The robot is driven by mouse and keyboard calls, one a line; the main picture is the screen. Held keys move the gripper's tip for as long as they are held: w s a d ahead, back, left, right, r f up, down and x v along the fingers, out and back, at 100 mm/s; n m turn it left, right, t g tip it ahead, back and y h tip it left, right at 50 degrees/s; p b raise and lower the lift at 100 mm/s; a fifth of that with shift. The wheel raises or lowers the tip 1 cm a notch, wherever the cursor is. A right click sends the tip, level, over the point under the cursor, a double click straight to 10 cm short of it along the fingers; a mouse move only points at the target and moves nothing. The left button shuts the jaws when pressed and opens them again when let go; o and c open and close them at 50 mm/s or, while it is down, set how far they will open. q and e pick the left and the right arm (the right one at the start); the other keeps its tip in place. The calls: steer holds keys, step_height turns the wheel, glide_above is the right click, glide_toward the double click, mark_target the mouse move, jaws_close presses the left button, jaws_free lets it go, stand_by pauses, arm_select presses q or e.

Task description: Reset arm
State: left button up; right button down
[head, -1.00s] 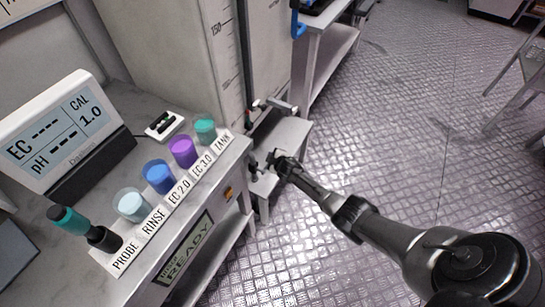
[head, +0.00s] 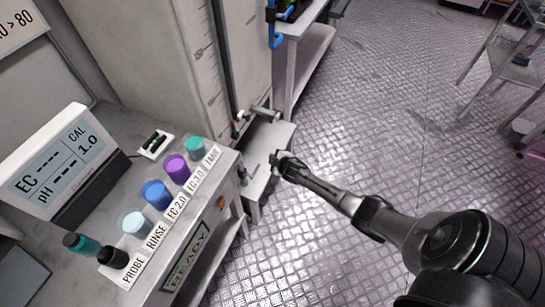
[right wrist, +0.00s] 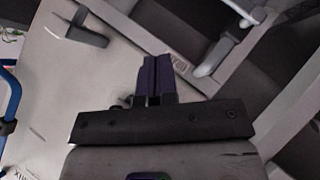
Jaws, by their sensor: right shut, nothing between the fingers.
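My right gripper (head: 277,162) reaches in from the right in the head view. Its tip is near a small low grey stand (head: 262,165), right of the bench with the cups; I cannot tell whether it touches. In the right wrist view my right gripper (right wrist: 157,58) has its two dark fingers together with nothing between them. A pale flat surface (right wrist: 100,95) lies beyond them, with a grey handle-like part (right wrist: 82,30) at upper left. My left gripper is not in view.
The bench holds an EC/pH meter (head: 65,165), a teal-capped probe (head: 90,246) and several cups, including a blue cup (head: 156,194) and a purple cup (head: 176,167). A tall tank (head: 170,50) stands behind. Metal plate floor (head: 370,110) is open at right.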

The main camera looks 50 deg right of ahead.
stand_by(0.5)
steer(key=s+a+r+m+g, duration=0.2)
steer(key=s+a+r, duration=0.1)
steer(key=a+r, duration=0.5)
steer(key=s+a+r+m+g, duration=0.2)
steer(key=s+a+r+g, duration=0.15)
steer(key=a+r, duration=0.5)
steer(key=s+a+r+t+y+p, duration=0.1)
steer(key=s+a+r+y, duration=0.15)
steer(key=s+a, duration=0.3)
steer(key=s+a+r+y+p, duration=0.1)
steer(key=s+a+r+p, duration=0.1)
steer(key=s+a+r, duration=0.35)
steer(key=s+a+f+g+p, duration=0.1)
steer(key=s+f+g, duration=0.35)
steer(key=s, duration=0.95)
step_height(320, 180, up, 36)
steer(key=t+p, duration=0.1)
steer(key=p, duration=3.7)
steer(key=shift+s+t+y, duration=0.25)
steer(key=shift+t+y, duration=0.05)
steer(key=shift+y, duration=0.15)
